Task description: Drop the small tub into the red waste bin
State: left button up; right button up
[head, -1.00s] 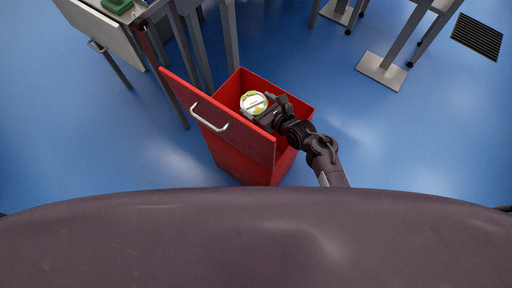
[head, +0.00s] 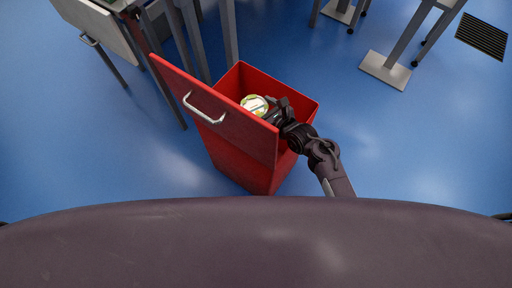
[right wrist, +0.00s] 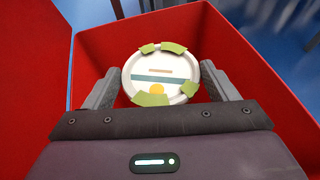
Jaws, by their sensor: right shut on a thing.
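The small tub (right wrist: 160,76) is round, with a white lid, green patches, a dark band and a yellow dot. My right gripper (right wrist: 160,82) is shut on it, one finger on each side. In the head view the tub (head: 254,104) and the right gripper (head: 272,108) are over or just inside the opening of the red waste bin (head: 235,160). Red bin walls surround the tub in the right wrist view (right wrist: 100,45). The tub's underside and the bin floor below it are hidden. My left gripper is not in view.
The bin's red front panel with a silver handle (head: 203,110) stands tilted at the left of the opening. Grey table legs (head: 190,45) are close behind the bin. A grey stand base (head: 385,70) is at the upper right. Blue floor right of the bin is clear.

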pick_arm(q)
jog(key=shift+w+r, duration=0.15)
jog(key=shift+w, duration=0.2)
pick_arm(e)
jog(key=o, duration=1.1)
jog(key=shift+f, duration=0.1)
jog(key=shift+c, duration=0.2)
jog(key=shift+s, duration=0.1)
jog(key=shift+s+d, duration=0.25)
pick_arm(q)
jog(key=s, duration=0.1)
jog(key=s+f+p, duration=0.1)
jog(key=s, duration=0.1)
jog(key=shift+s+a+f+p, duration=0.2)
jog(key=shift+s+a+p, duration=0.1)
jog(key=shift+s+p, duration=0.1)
pick_arm(e)
jog(key=v, duration=0.7)
